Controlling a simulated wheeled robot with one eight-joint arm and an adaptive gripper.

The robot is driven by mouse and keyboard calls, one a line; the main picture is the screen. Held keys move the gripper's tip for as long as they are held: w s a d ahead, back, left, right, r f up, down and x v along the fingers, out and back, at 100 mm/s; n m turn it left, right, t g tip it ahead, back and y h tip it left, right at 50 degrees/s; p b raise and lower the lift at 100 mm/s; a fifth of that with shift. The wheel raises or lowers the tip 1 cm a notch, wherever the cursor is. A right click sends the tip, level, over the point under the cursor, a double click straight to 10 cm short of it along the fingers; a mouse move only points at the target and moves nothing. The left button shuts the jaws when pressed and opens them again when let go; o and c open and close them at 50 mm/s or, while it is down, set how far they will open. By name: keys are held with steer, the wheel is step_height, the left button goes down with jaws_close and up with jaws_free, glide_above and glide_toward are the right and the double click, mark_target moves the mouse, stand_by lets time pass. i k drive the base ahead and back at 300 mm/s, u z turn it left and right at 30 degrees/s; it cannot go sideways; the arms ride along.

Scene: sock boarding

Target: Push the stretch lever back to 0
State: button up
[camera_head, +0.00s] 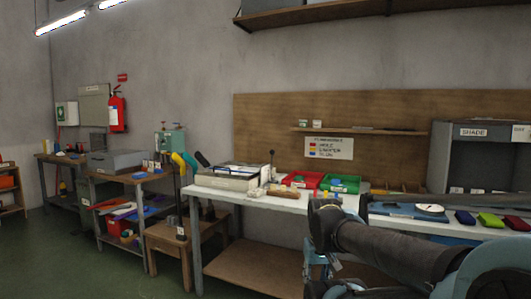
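A thin upright lever with a dark knob (272,154) stands at the back of the white-topped bench (228,183), left of the red bin. It looks close to upright; its scale and any 0 mark are too small to read. I cannot tell for certain that it is the stretch lever. My arm (395,247) reaches in from the lower right, in front of the bench. Its dark end lies right of and nearer than the lever, apart from it. I cannot make out the gripper's fingers or whether they hold anything.
A pale box (226,177) stands left of the lever. A red bin (303,179) and a green bin (340,184) stand to its right. A grey SHADE booth (450,160) and coloured folded pieces are farther right. Green floor (110,279) is clear at lower left.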

mark_target(271, 152)
steer(key=z, duration=0.3)
steer(key=i, duration=0.75)
steer(key=z, duration=0.45)
